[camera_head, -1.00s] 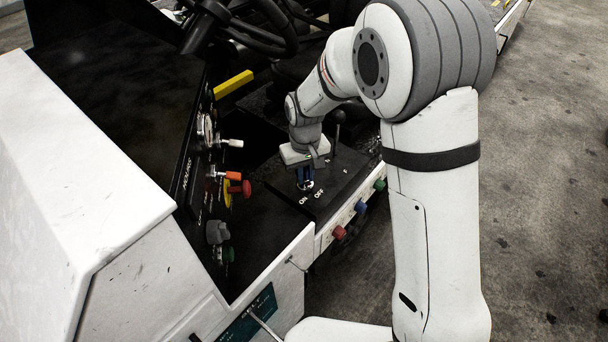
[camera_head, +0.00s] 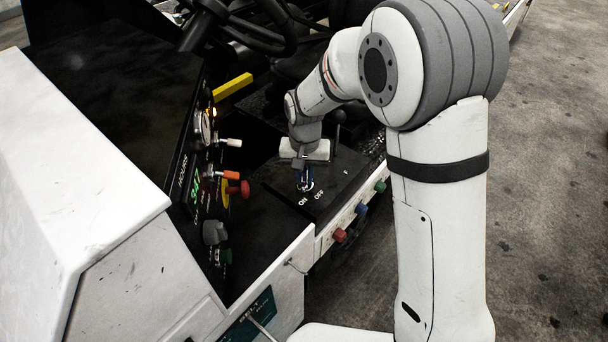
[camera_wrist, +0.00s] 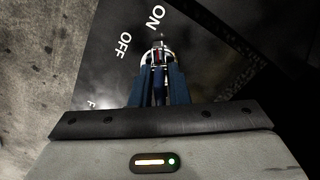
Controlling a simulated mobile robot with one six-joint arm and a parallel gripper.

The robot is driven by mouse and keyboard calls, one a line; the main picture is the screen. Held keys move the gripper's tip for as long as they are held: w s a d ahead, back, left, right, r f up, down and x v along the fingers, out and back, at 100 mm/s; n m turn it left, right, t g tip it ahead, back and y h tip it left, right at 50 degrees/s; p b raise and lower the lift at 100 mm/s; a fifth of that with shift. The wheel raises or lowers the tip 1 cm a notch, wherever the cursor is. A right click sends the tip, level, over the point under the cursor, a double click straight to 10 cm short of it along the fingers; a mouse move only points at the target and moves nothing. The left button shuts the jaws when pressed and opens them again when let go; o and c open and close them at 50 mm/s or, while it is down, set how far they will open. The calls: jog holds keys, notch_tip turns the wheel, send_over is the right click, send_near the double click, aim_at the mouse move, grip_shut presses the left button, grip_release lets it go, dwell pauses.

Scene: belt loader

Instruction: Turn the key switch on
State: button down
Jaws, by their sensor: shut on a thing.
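The key switch (camera_head: 308,187) sits on the black console panel, just behind the white ON and OFF labels. In the wrist view its silvery metal ring (camera_wrist: 157,53) shows at the fingertips, close to the ON label (camera_wrist: 153,18) and with the OFF label (camera_wrist: 122,45) to the left. My gripper (camera_head: 304,180) points down over the switch. Its blue fingers (camera_wrist: 157,78) are shut on the key, which is mostly hidden between them. On the side panel, a display (camera_head: 195,186) shows green lit characters beside the word HOURS, and a small amber light (camera_head: 214,113) glows.
A red knob (camera_head: 240,188), a grey knob (camera_head: 215,233) and a yellow handle (camera_head: 233,85) stick out from the side panel. A black lever (camera_head: 338,120) stands behind my gripper. Open floor lies right.

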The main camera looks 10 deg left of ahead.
jog(key=shift+w+r+m, duration=0.1)
jog(key=shift+w+m, duration=0.05)
jog(key=shift+m, duration=0.45)
dwell(0.3)
jog(key=c, duration=1.4)
grip_release()
notch_tip(320, 180, up, 8)
jog(key=shift+f+b, duration=0.15)
jog(key=shift+b, duration=0.25)
jog(key=shift+d, duration=0.1)
jog(key=s+d+r+t, duration=0.1)
jog(key=s+d+r, duration=0.25)
jog(key=d, duration=0.45)
jog(key=s+d+r, duration=0.3)
jog(key=s+d, duration=0.1)
jog(key=d, duration=0.3)
jog(key=shift+t, duration=0.9)
jog(key=s+d, duration=0.3)
jog(key=s, duration=0.1)
jog(key=s+d, duration=0.6)
jog(key=s, duration=0.1)
jog(key=shift+s+f, duration=0.3)
